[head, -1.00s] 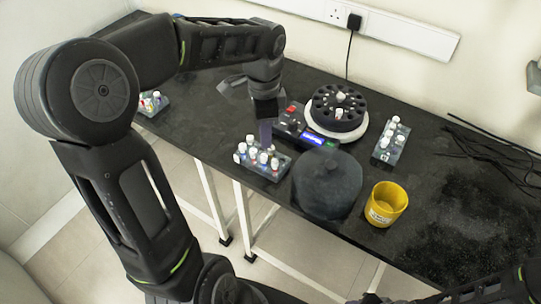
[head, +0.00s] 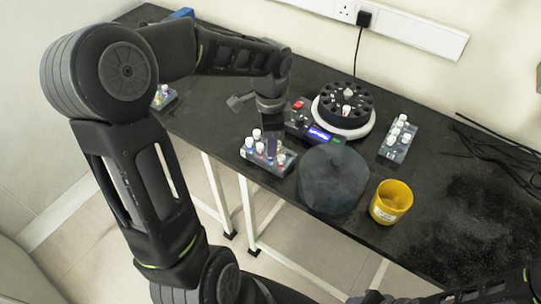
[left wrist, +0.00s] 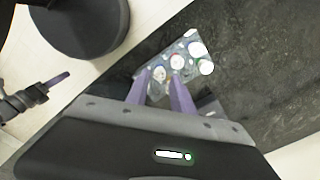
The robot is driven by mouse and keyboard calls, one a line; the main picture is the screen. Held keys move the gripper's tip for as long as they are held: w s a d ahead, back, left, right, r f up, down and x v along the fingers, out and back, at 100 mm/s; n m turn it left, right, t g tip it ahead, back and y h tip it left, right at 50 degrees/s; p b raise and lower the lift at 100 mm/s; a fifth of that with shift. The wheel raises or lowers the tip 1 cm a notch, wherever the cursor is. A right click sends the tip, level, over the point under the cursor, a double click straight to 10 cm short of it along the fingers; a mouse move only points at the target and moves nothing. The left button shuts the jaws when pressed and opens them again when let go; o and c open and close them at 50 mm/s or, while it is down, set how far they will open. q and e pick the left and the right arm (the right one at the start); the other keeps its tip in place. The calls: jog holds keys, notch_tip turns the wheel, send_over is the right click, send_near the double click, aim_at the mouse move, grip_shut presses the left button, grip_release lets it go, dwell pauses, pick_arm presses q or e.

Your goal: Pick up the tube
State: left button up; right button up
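A dark rack (head: 258,167) holds several tubes with white caps near the table's front edge in the head view. The tubes (left wrist: 177,62) also show in the left wrist view, some with coloured rings below the caps. My left gripper (head: 271,150) points down at this rack. In the left wrist view its two purple fingers (left wrist: 159,75) are apart, with a tube (left wrist: 160,74) showing between the tips. I cannot tell whether they touch it. A purple finger of my right gripper (left wrist: 60,78) shows at the left of that view; its opening is unclear.
A round centrifuge rotor (head: 345,105) with its control panel (head: 318,133) stands behind the rack. A dark round lid (head: 332,182) lies right of the rack, near a yellow cup (head: 391,202). A second tube rack (head: 398,142) and cables (head: 500,150) are farther right.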

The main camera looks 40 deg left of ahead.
pick_arm(q)
jog(key=shift+f, duration=1.5)
grip_shut()
